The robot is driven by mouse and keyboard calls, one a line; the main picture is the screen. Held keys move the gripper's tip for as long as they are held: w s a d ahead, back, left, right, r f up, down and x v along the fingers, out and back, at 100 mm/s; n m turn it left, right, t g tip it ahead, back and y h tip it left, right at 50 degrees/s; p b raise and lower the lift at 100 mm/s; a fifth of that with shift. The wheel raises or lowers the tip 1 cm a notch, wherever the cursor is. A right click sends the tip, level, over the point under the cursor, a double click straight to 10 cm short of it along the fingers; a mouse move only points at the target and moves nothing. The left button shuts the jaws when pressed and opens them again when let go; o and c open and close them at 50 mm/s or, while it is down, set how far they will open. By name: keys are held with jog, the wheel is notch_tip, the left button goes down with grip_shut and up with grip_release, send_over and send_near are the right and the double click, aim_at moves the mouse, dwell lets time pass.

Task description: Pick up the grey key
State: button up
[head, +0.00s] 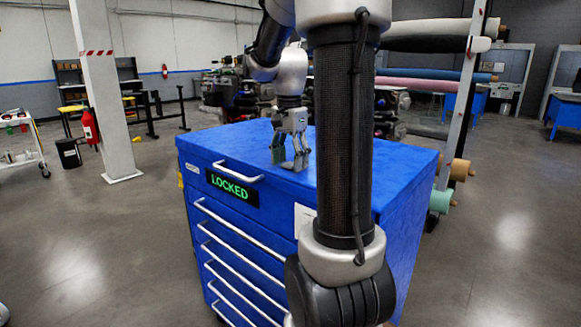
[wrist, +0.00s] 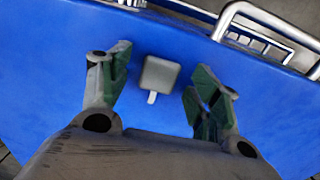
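The grey key (wrist: 160,75) lies on the blue top of the tool cabinet (wrist: 40,60). It has a square grey head, and a short pale shaft sticks out below it in the wrist view. My gripper (wrist: 158,92) is open, with one green-padded finger on each side of the key and a gap to both. In the head view my gripper (head: 288,162) points down at the cabinet top (head: 235,143). I cannot make out the key clearly there.
The cabinet front has a green "LOCKED" sign (head: 232,188), a top handle (head: 238,171) and several drawer handles. A white pillar (head: 104,90) stands to the left, and a rack of rolls (head: 430,60) stands behind at right. The cabinet top around my gripper looks clear.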

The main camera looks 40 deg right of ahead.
aim_at(289, 164)
jog(key=c, duration=0.9)
notch_tip(289, 164, up, 10)
jog(key=shift+r, duration=0.1)
jog(key=shift+o, duration=0.8)
grip_shut()
